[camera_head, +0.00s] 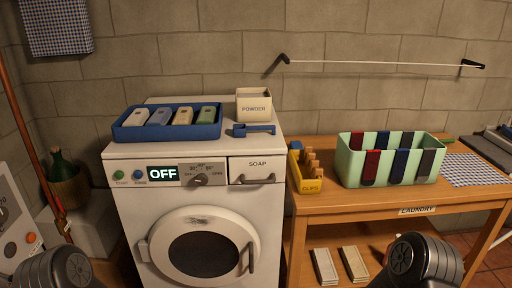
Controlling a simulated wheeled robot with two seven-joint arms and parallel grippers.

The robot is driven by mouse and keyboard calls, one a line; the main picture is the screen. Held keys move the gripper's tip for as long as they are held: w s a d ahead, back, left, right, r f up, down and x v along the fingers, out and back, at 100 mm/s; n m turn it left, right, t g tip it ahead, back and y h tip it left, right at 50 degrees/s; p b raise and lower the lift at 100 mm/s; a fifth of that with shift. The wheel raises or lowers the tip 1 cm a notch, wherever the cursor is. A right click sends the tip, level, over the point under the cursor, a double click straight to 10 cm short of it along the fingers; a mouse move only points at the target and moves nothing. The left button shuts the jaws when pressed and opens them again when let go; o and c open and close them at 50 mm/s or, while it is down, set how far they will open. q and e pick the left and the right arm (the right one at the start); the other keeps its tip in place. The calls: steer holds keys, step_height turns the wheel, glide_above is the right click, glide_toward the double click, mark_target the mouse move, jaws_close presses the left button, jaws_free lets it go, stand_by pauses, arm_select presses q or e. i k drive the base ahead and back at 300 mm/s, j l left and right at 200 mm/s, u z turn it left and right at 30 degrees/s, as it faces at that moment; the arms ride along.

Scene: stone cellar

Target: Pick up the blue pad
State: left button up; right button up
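A blue tray (122,131) stands on top of the white washing machine and holds a row of slim pads. One pad is pale blue (160,116), second from the left. Beside it are a white pad (136,117), a cream pad (183,115) and a green pad (207,114). The pads lean in the tray, and their lower parts are hidden by its front wall. Rounded grey parts of my arms show at the bottom left and bottom right. Neither gripper's fingers are in view.
A powder box (253,106) and a blue scoop (254,129) stand right of the tray. On the wooden table (345,202) are a yellow clips box (312,186) and a green bin (352,150) with red, blue and grey strips over its front. The washer door (203,250) appears closed.

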mark_target(297, 144)
steer(key=i+l+u, duration=0.15)
steer(key=l+u, duration=0.3)
steer(key=i+l+u, duration=0.15)
steer(key=u, duration=0.35)
steer(key=l+u, duration=0.6)
steer(key=l, duration=1)
steer(key=k+l+u, duration=0.15)
steer(key=l, duration=1)
